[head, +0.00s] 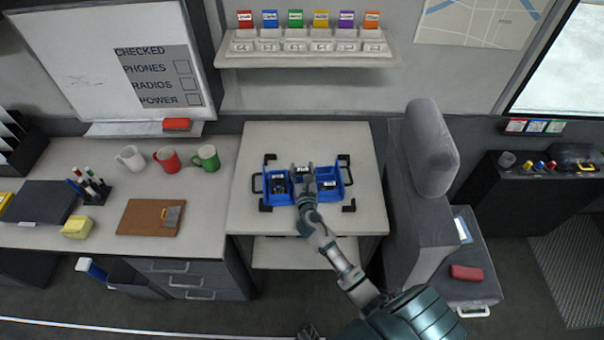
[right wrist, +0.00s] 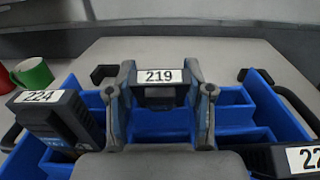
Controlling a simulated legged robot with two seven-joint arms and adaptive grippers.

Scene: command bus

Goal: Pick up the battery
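A battery labelled 219 (right wrist: 160,76) is between the fingertips of my right gripper (right wrist: 160,80), which touch it on both sides. The gripper (head: 304,172) is over the blue tray (head: 329,207) on the small table in the head view. Blue compartment walls (right wrist: 160,125) show below this battery in the right wrist view. I cannot tell how far its base is from the tray. A second battery (right wrist: 55,118) stands at the left, its label close to 224. A third (right wrist: 290,160) is cut off at the right. A small dark part at the head view's bottom edge may be my left gripper (head: 308,332).
The tray has black handles and corner brackets. White, red and green mugs (head: 205,158) stand on the desk at left. A grey seat (head: 430,150) is close on the right. A shelf (head: 310,60) with coloured tags hangs behind. Bare tabletop surrounds the tray.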

